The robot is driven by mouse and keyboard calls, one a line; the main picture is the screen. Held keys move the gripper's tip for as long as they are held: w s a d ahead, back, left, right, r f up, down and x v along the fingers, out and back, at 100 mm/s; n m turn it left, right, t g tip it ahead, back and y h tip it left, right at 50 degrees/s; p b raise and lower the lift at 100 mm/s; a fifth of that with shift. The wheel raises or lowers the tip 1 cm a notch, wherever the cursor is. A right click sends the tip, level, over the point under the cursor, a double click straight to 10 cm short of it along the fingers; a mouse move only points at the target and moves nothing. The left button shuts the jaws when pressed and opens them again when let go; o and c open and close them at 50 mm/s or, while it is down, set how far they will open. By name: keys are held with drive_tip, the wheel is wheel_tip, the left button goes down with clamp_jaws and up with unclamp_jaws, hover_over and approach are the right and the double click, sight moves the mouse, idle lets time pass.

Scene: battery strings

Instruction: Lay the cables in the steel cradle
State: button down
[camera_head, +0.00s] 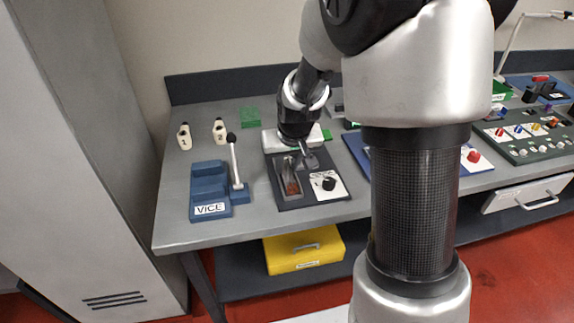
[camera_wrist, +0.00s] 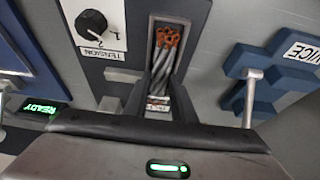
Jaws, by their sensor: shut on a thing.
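The steel cradle (camera_head: 280,175) is a narrow open channel on a dark panel near the front of the bench. It also shows in the wrist view (camera_wrist: 203,40). The twisted grey cables (camera_wrist: 172,72), with orange-copper ends (camera_wrist: 168,38), run along the channel; whether they rest on its floor I cannot tell. In the head view their reddish ends (camera_head: 293,187) show at the near end. My gripper (camera_head: 303,157) is low over the cradle's far end, shut on the cables. Its dark body hides the rest of them in the wrist view, and the grip itself is mostly hidden.
A tension knob (camera_head: 328,183) sits right of the cradle. A blue vice (camera_head: 209,188) with an upright lever (camera_head: 235,165) stands to the left. Two cream pieces marked 1 (camera_head: 184,138) and 2 (camera_head: 219,132) are behind it. A lit READY sign (camera_wrist: 42,108) shows in the wrist view.

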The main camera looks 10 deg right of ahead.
drive_tip(key=shift+s+f+b, duration=0.2)
drive_tip(key=shift+f+b, duration=0.25)
drive_tip(key=shift+b, duration=0.1)
drive_tip(key=c, duration=1.5)
unclamp_jaws()
drive_tip(key=shift+s, duration=0.1)
drive_tip(key=shift+r+p, duration=0.65)
drive_tip(key=shift+r, duration=0.05)
drive_tip(key=p+v, duration=0.2)
drive_tip(key=v, duration=1)
drive_tip(key=shift+t, duration=0.6)
drive_tip(key=s+r, duration=0.2)
drive_tip(key=s, duration=0.4)
drive_tip(key=s+r, duration=0.3)
drive_tip(key=s, duration=0.4)
drive_tip(key=s+r, duration=0.3)
drive_tip(key=s, duration=0.4)
